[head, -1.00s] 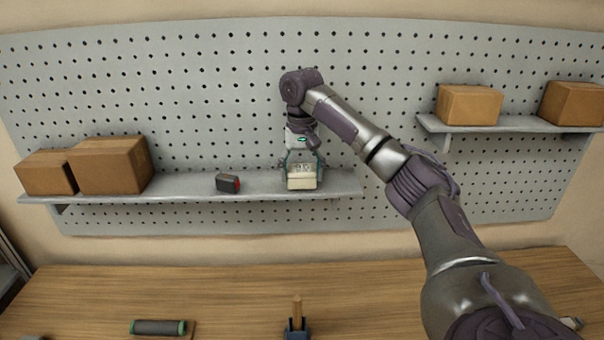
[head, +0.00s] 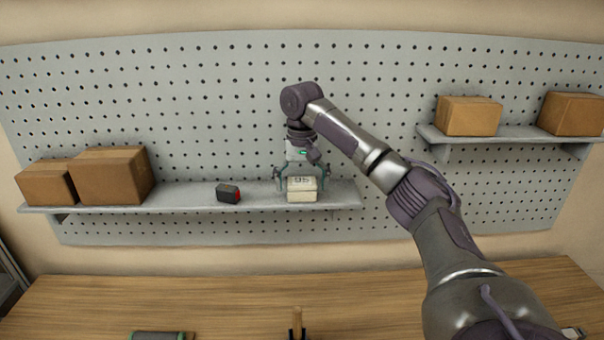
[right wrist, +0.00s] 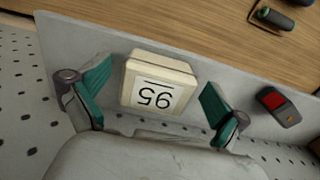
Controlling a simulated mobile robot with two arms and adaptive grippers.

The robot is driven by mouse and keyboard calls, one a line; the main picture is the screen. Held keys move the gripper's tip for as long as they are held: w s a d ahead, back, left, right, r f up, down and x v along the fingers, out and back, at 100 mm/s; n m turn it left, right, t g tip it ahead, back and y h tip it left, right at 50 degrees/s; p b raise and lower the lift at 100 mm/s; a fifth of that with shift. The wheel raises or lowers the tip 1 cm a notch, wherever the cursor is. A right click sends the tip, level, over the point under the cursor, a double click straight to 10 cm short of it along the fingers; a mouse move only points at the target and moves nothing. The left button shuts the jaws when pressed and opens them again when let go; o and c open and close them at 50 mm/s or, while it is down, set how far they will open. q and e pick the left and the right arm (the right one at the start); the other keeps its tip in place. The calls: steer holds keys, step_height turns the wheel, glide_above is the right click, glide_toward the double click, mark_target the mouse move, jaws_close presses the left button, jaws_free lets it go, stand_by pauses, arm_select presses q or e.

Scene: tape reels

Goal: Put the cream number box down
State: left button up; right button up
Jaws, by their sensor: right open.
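The cream number box (head: 302,190) stands on the lower left shelf (head: 255,200), near that shelf's right end. In the right wrist view the cream box (right wrist: 159,85) shows a dark number that appears upside down. My right gripper (head: 301,184) is around the box from above. Its teal-padded fingers (right wrist: 160,96) are open, one on each side, with a gap between each finger and the box. My left gripper is not in view.
A small black and red object (head: 228,194) stands left of the box on the same shelf. Brown cartons (head: 112,175) fill the shelf's left end. Another carton (head: 468,116) sits on the right shelf. The pegboard (head: 200,120) is close behind. A wooden bench (head: 230,300) lies below.

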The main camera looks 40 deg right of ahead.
mark_target(302, 184)
step_height(302, 184, up, 12)
stand_by(0.5)
steer(key=shift+f, duration=0.1)
stand_by(0.5)
